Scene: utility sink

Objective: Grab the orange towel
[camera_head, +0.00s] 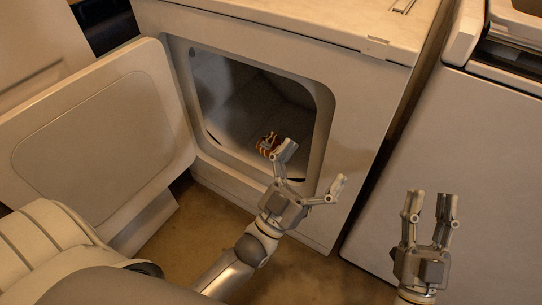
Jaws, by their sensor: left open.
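The orange towel (267,143), crumpled with pale and dark markings, lies inside the dryer drum opening (225,95), close to its lower front rim. Part of it is hidden behind a finger of my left gripper (312,169). My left gripper is open and empty in front of the opening, with its upper left finger beside the towel in the picture. I cannot tell whether that finger touches it. My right gripper (430,202) has its fingers apart with nothing between them, to the right in front of the neighbouring machine.
The dryer door (95,145) stands wide open to the left. The dryer's front panel (365,110) frames the opening. A second white machine (480,150) stands to the right, across a narrow dark gap. Bare brown floor (300,265) lies below.

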